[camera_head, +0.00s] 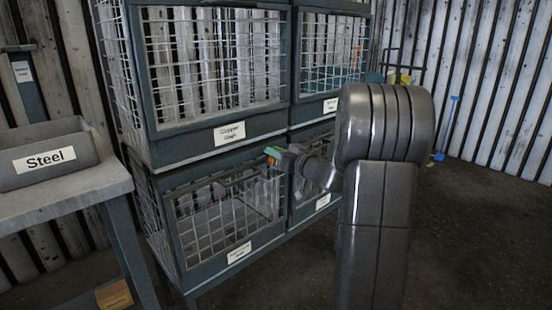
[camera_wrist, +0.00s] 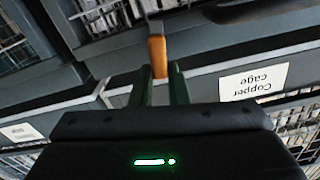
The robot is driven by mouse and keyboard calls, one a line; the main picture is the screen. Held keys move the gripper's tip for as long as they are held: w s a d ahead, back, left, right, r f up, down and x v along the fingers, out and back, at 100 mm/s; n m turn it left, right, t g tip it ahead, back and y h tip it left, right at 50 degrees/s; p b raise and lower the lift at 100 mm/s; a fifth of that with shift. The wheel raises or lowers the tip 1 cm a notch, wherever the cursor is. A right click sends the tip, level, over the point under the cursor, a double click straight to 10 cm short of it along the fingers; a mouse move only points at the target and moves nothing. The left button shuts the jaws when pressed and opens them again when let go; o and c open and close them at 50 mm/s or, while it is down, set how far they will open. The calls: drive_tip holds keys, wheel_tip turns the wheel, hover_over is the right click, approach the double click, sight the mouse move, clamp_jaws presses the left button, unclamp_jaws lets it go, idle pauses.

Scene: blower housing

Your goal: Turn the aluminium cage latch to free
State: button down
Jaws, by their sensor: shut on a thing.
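An orange latch (camera_head: 271,154) sits at the upper right corner of the lower left wire cage (camera_head: 180,262), just under the copper cage (camera_head: 172,153). That lower cage's label is too small to read. My gripper (camera_head: 277,155) reaches the latch from the right, and its fingers are small in this view. In the wrist view the orange latch (camera_wrist: 157,55) stands out between the two dark green fingertips of my gripper (camera_wrist: 160,74). The fingers are shut on it. The latch's pivot is hidden.
A grey bin labelled Steel (camera_head: 45,158) stands on a bench (camera_head: 60,203) at the left. Two more wire cages stand to the right of the left stack, partly behind my arm. In the wrist view the Copper cage label (camera_wrist: 253,82) appears upside down. Open floor lies at the right.

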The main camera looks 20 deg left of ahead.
drive_tip(key=shift+w+d+f+m+b, duration=0.15)
drive_tip(key=shift+m+b, duration=0.4)
drive_tip(key=shift+m, duration=2.05)
drive_tip(key=shift+w+f+m+b, duration=0.15)
drive_tip(key=shift+m+b, duration=0.45)
drive_tip(key=shift+m, duration=2)
drive_tip(key=shift+w+d+f+m+b, duration=0.1)
drive_tip(key=shift+f+m+b, duration=0.3)
drive_tip(key=shift+m, duration=2.2)
drive_tip(key=shift+r, duration=0.1)
drive_tip(key=c, duration=1.4)
unclamp_jaws()
drive_tip(key=p+v, duration=0.2)
drive_tip(key=v, duration=1.1)
drive_tip(key=shift+d, duration=0.35)
